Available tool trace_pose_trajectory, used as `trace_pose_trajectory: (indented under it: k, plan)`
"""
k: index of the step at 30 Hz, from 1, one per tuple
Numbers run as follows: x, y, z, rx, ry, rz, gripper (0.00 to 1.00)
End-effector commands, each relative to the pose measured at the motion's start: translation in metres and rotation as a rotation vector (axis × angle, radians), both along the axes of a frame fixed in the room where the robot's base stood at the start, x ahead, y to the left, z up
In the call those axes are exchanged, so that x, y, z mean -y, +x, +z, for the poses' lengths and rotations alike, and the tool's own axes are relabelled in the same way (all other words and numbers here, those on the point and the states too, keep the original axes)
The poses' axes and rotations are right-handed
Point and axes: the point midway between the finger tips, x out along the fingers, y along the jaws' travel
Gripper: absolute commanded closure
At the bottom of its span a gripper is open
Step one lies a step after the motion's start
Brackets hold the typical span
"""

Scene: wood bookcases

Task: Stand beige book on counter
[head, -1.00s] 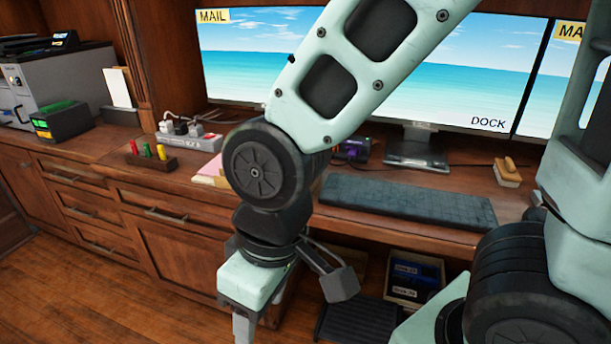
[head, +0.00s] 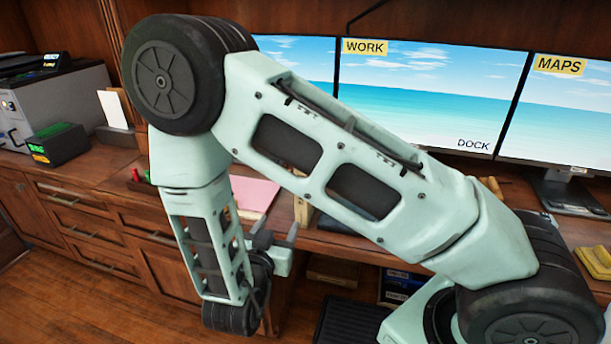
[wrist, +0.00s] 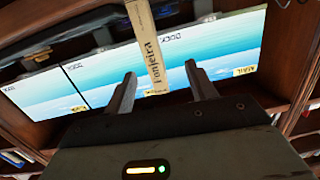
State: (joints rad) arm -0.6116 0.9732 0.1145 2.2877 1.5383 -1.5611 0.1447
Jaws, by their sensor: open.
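The beige book (wrist: 152,50) shows its narrow lettered spine in the wrist view, running between my gripper's two fingers. In the head view a thin beige upright edge (head: 303,209), which looks like the same book, stands at the wooden counter (head: 330,243) beside the pink paper. My gripper (wrist: 160,88) is open, with a finger on either side of the book and visible gaps on both sides. In the head view my gripper (head: 278,232) is just left of and in front of the book. The book's base is mostly hidden by my arm.
Monitors (head: 430,95) line the back of the counter. A pink paper (head: 254,192) lies left of the book. A black-green box (head: 60,144) and a printer (head: 55,100) are at far left. My arm hides much of the counter's middle.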

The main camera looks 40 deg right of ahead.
Motion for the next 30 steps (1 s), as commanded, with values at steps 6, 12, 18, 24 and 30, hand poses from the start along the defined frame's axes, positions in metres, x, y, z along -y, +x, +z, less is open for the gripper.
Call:
trace_pose_trajectory:
  k: [6,12,18,24,30]
  plan:
    - [0.015,-0.005,0.012,0.045,-0.108,-0.049,0.44]
    - [0.045,0.017,0.013,0.046,-0.107,-0.051,0.44]
    - [0.078,0.043,0.014,0.045,-0.106,-0.050,0.44]
    - [0.101,0.061,0.012,0.045,-0.105,-0.046,0.44]
    - [0.111,0.068,0.013,0.044,-0.104,-0.046,0.44]
